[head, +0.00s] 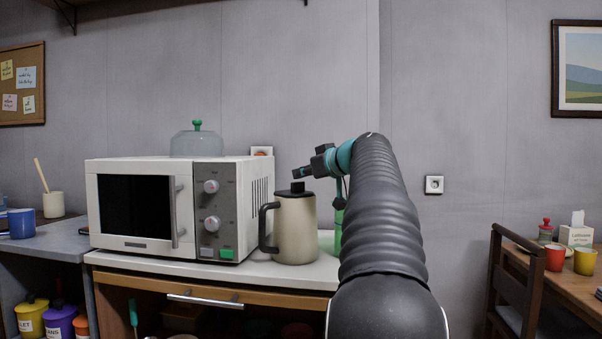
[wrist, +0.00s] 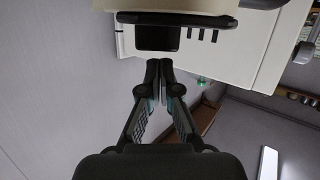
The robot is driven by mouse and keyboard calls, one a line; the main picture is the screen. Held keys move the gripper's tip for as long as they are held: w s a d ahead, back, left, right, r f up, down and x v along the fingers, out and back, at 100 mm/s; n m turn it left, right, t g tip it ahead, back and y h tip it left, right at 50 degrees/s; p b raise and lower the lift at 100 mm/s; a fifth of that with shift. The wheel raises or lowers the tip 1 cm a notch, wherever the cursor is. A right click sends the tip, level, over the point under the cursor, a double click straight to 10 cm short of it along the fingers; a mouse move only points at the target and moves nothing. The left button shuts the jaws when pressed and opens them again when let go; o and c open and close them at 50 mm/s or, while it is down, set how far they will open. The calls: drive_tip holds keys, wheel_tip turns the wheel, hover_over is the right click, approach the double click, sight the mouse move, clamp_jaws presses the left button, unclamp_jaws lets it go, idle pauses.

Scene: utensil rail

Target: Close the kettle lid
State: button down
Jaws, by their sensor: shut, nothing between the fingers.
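The kettle (head: 296,232) is a beige jug with a dark handle on its left, upright on the counter beside the microwave. Its black lid (head: 297,189) with a small raised knob lies across the top, looking about level; I cannot tell if it is fully seated. My gripper (head: 299,172) is shut and empty, just above the lid, reaching in from the right. In the wrist view my gripper (wrist: 158,68) has its fingertips together close to a dark block and rim, apparently the lid (wrist: 158,38), with the beige kettle (wrist: 165,6) at the top edge.
The white microwave (head: 222,170) stands close left of the kettle, with a glass dome (head: 197,144) on top. A green object (head: 338,232) is partly hidden behind my arm. The counter (head: 200,272) has little free room. A chair (head: 500,285) stands at right.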

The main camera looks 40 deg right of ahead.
sight(301, 192)
wheel_tip(301, 192, up, 4)
drive_tip(key=p, duration=0.2)
drive_tip(key=shift+r+p, duration=0.25)
drive_tip(key=shift+p, duration=0.05)
drive_tip(key=b+v, duration=0.2)
drive_tip(key=v, duration=0.8)
drive_tip(key=shift+f, duration=0.25)
drive_tip(key=shift+d, duration=0.15)
